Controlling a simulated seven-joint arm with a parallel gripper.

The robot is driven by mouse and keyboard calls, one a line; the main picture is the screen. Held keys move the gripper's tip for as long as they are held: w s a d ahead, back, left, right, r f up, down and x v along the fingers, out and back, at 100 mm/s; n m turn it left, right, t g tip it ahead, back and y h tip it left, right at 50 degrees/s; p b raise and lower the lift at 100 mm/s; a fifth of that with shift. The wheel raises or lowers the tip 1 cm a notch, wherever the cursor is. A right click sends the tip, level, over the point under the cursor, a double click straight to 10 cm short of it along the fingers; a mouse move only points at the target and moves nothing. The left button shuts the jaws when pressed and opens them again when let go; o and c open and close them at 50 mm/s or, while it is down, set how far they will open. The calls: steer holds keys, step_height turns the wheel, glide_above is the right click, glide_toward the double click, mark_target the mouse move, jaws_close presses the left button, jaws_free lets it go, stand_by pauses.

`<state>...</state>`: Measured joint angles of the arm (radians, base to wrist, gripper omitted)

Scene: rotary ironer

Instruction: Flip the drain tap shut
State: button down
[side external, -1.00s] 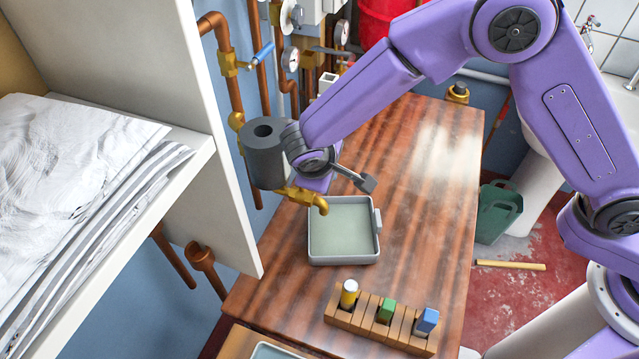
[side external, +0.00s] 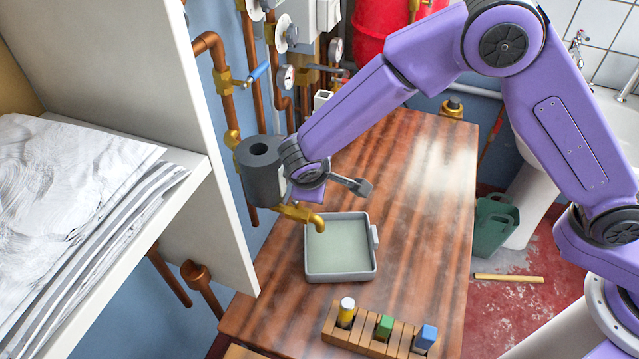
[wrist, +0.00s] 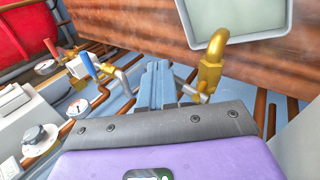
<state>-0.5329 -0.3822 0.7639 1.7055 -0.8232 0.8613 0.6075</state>
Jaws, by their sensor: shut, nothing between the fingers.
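The brass drain tap (side external: 301,215) sticks out over the grey tray in the side view, just below my wrist. Its curved brass spout (wrist: 214,50) also shows in the wrist view, to the right of my fingers. A thin grey metal part (wrist: 188,86) lies between the tap body and the fingers; I cannot tell whether they touch it. My gripper (wrist: 156,68) is shut and empty, left of the tap. In the side view my wrist hides the fingers. The tap lever's position is not clear.
The grey tray (side external: 371,268) stands on the wooden table (side external: 430,190) beneath the spout. A wooden block rack (side external: 350,336) stands in front. A blue-handled valve (side external: 257,72), pipes and gauges line the wall. A white shelf panel (side external: 205,230) stands close on the left.

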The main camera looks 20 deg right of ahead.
steer(key=shift+s+a, duration=0.15)
steer(key=shift+a, duration=0.3)
steer(key=shift+r, duration=0.1)
steer(key=s+d+r, duration=0.4)
steer(key=s+r, duration=0.2)
steer(key=r, duration=0.5)
steer(key=shift+s+d+r, duration=0.15)
steer(key=shift+s+r, duration=0.05)
steer(key=shift+s, duration=0.1)
